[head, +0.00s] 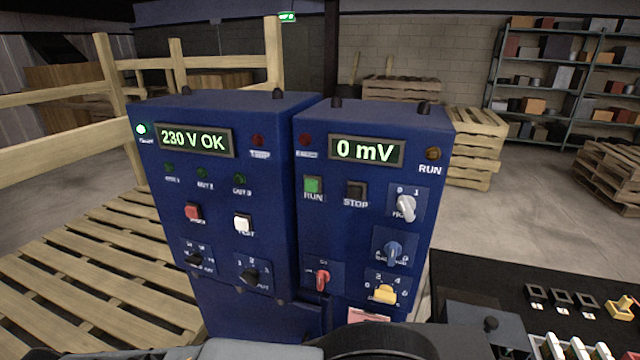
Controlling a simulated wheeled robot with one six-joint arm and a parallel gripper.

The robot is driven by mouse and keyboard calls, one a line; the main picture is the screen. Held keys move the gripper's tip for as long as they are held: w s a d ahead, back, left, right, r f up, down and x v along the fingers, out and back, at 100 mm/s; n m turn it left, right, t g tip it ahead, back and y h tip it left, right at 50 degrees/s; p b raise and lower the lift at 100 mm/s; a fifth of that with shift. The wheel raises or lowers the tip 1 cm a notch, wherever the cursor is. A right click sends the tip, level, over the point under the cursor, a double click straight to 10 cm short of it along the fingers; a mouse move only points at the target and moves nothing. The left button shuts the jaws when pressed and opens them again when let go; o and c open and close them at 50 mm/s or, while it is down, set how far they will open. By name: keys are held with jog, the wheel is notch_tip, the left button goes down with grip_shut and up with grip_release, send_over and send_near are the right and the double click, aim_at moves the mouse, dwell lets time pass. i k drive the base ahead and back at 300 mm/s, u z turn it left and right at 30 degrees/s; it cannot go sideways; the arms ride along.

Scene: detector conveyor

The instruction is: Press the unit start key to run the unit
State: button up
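Two blue control boxes stand side by side. On the right box (345,240), a green square key (312,185) sits above the label RUN; it is the likely start key. A dark key (356,190) labelled STOP is to its right. The right display (366,150) reads 0 mV. An amber lamp (433,154) above another RUN label looks dim. A white selector knob (405,208) marked 0 and 1 sits below it. My gripper is not visible; dark and grey parts at the bottom edge look like my arm, well below the green key.
The left box (222,260) has a display (195,140) reading 230 V OK, a red key (193,212) and a white key (243,223). Blue, red and yellow knobs sit low on the right box. A black bench (470,285) is at lower right; wooden pallets (70,270) are at left.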

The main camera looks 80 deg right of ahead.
aim_at(310, 185)
jog(key=z, duration=2.9)
jog(key=k, duration=0.45)
jog(key=z, duration=0.05)
jog(key=i, duration=0.45)
jog(key=u, duration=0.05)
